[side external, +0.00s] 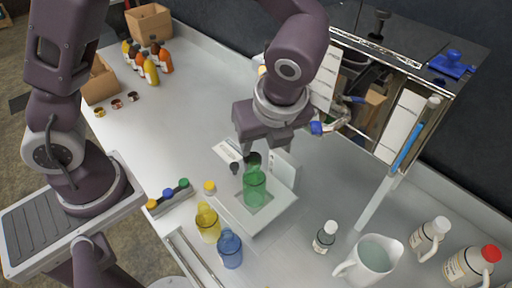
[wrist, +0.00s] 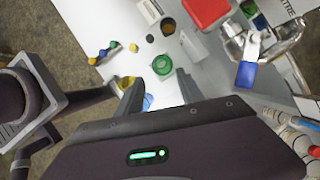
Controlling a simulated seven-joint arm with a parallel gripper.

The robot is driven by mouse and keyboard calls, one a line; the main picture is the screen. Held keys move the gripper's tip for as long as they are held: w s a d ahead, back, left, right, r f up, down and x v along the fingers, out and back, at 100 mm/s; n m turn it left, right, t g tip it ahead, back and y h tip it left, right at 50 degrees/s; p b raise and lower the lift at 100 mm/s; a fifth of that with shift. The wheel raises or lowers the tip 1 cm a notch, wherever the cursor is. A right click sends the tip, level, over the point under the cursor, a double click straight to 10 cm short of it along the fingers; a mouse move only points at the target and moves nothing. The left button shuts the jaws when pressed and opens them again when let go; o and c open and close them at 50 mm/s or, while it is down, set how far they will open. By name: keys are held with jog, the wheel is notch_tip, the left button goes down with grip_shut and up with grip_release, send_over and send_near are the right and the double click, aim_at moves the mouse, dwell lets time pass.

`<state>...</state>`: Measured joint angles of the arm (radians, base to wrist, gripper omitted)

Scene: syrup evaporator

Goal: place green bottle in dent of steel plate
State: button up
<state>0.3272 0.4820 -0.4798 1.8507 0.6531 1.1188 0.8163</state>
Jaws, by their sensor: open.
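The green bottle (side external: 255,190) stands upright in the square dent of the pale steel plate (side external: 272,217), in the middle of the side view. In the wrist view the green bottle (wrist: 163,65) shows from above as a green ring. My gripper (side external: 253,163) is above the bottle, near its top, with its fingers apart. In the wrist view my gripper (wrist: 157,84) is open and empty, and the bottle appears just beyond the gap between the fingertips. The bottle's base is partly hard to make out against the dent.
A yellow bottle (side external: 207,223) and a blue bottle (side external: 230,250) stand left of the plate. A small dark-labelled bottle (side external: 324,237) and a pitcher (side external: 371,262) stand to the right. The metal evaporator (side external: 385,95) is behind. The counter's left middle is clear.

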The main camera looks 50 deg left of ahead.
jog(key=s+a+r+n+t+h, duration=0.2)
jog(key=s+a+r+n, duration=0.3)
jog(key=n, duration=0.6)
jog(key=s+a+r+n+t+h, duration=0.1)
jog(key=s+a+r+n+h, duration=0.1)
jog(key=s+a+r+n, duration=0.4)
jog(key=s+r+n, duration=0.1)
jog(key=s+n, duration=0.1)
jog(key=n, duration=0.3)
jog(key=shift+s+a+n+t, duration=0.25)
jog(key=shift+s+n+t, duration=0.05)
jog(key=shift+s+t, duration=0.1)
